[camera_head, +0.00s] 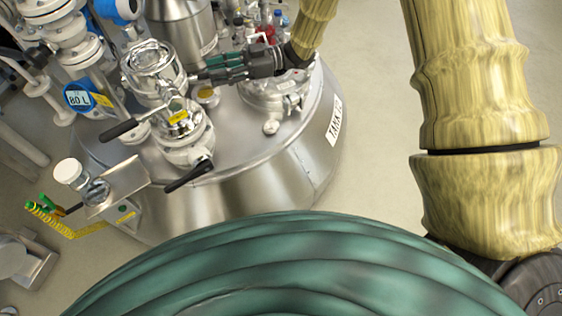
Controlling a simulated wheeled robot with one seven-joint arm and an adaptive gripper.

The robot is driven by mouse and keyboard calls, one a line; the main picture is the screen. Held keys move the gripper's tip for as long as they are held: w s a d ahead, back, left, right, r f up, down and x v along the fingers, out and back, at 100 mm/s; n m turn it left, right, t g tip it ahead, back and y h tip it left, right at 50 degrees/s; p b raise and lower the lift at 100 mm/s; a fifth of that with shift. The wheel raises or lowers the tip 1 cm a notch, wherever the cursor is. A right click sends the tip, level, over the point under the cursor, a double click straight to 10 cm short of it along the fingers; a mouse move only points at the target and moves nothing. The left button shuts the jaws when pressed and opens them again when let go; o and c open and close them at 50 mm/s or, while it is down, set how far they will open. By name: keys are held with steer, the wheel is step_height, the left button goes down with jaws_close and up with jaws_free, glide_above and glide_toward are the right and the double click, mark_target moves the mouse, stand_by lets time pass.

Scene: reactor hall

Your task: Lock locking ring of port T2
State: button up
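A steel tank (255,180) with a "TANK" label fills the left middle of the head view. A port assembly (183,130) with a yellow tag, black-handled levers and a clear-topped upper vessel (152,65) stands on its lid. I cannot read which port is T2, and no locking ring can be made out for certain. My gripper (200,74) reaches in from the right, above the lid, its fingers pointing left at the port assembly's upper part. I cannot tell whether it touches anything. The fingertips are too small to show a gap.
A bracket with a white knob (68,171) and yellow tape stands at front left. Bare floor lies right of the tank.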

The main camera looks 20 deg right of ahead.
steer(key=d, duration=0.8)
steer(key=s+f+m+t+h+p, duration=0.1)
steer(key=s+f+m+t+h, duration=0.1)
steer(key=f, duration=0.4)
steer(key=s+d+f+m+t+h+p, duration=0.1)
steer(key=s+f+m+t+h+p, duration=0.1)
steer(key=f+m, duration=0.5)
steer(key=s+f+m+t+h+p, duration=0.2)
steer(key=s+f+m+t+h, duration=0.1)
steer(key=f, duration=0.4)
steer(key=shift+s+d+f+m+t+h, duration=0.1)
steer(key=shift+s+m+t+h, duration=0.2)
steer(key=shift+h, duration=0.35)
steer(key=shift+s+d+f+m+t+h, duration=0.1)
steer(key=shift+s+m+h, duration=0.25)
steer(key=shift+h, duration=0.3)
steer(key=s+d+f+m+g+h+p, duration=0.1)
steer(key=s+d+f+m+h, duration=0.1)
steer(key=s+f, duration=0.3)
steer(key=shift+s+d+m+g+h+p, duration=0.4)
steer(key=shift+s+d+h, duration=0.35)
steer(key=shift+s, duration=1.15)
steer(key=shift+f, duration=0.1)
